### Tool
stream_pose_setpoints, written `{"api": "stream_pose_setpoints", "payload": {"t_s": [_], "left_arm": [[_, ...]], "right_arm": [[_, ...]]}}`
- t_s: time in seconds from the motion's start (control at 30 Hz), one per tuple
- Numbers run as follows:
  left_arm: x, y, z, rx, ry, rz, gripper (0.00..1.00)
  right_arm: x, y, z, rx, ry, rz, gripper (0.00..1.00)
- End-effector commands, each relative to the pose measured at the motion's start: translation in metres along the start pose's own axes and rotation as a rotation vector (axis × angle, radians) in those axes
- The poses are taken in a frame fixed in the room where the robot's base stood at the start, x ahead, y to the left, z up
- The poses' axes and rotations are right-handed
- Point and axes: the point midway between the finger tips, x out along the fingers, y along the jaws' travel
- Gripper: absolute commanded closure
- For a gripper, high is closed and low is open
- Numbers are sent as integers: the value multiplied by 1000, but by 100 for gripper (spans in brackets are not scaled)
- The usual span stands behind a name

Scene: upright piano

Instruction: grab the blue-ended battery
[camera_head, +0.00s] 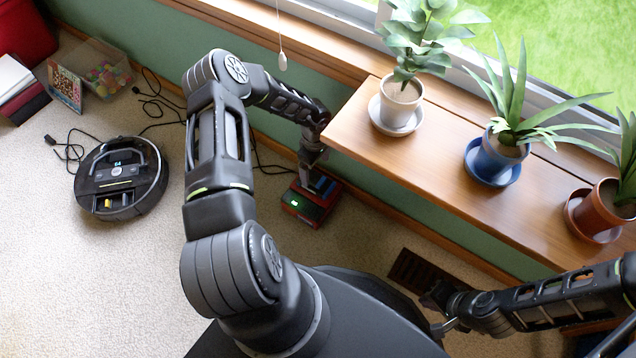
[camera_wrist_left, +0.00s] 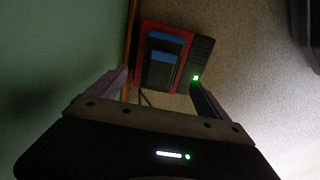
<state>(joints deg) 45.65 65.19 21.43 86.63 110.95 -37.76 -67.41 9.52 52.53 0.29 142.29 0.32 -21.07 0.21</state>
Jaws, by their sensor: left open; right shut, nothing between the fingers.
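The blue-ended battery (camera_head: 323,185) sits in a red and black charger (camera_head: 303,212) with a green light, on the carpet by the wall. In the left wrist view the battery's blue parts (camera_wrist_left: 161,74) show between and beyond the fingertips, with the charger (camera_wrist_left: 201,52) around them. My left gripper (camera_head: 309,176) is open above the charger and partly hides the battery in the head view. No contact with the battery is visible. My right gripper (camera_head: 439,312) is shut and empty, low at the right, away from the charger.
A robot vacuum (camera_head: 120,180) lies on the carpet at left, with cables near the wall. A wooden ledge (camera_head: 450,150) with potted plants stands right of my left arm. The green wall (camera_wrist_left: 60,70) is close beside the left gripper. Carpet between vacuum and charger is mostly clear.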

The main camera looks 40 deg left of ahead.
Motion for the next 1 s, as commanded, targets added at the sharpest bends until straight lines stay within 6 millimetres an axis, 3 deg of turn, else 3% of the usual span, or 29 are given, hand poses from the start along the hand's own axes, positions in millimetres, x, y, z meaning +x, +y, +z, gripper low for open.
{"api": "stream_pose_setpoints", "payload": {"t_s": [0.17,0.53,0.8,1.0], "left_arm": [[21,0,0,1,0,-1,11],[25,0,1,2,1,0,11],[63,-1,2,2,1,-1,11],[74,-1,2,2,1,1,11]], "right_arm": [[10,3,-1,1,4,0,100],[12,4,-1,1,5,0,100],[36,11,-3,2,16,0,100],[40,12,-4,2,20,0,100]]}}
